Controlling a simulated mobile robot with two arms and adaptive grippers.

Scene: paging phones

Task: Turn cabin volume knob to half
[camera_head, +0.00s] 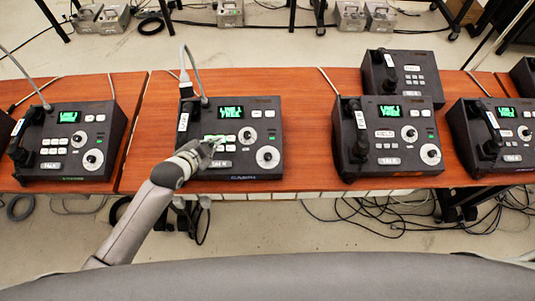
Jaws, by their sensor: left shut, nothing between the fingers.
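A dark paging phone (262,116) with a blue front label that seems to read "CABIN" stands on the wooden table. Its green screen (230,112) reads "LINE 1 FREE". It has a smaller upper knob (247,136) and a larger white lower knob (268,157) on its right side. The marks showing the knobs' settings are too small to read. My left gripper (216,146) is shut and empty over the phone's buttons, left of both knobs. It hides part of the buttons; whether it touches the phone I cannot tell. My right gripper is out of view.
Similar phones stand at the left (72,167), right (400,163) and far right (500,160), with one more behind (400,65). A handset (186,105) and grey cable are on the middle phone's left side. Bare table (305,130) lies right of it. Cables hang below.

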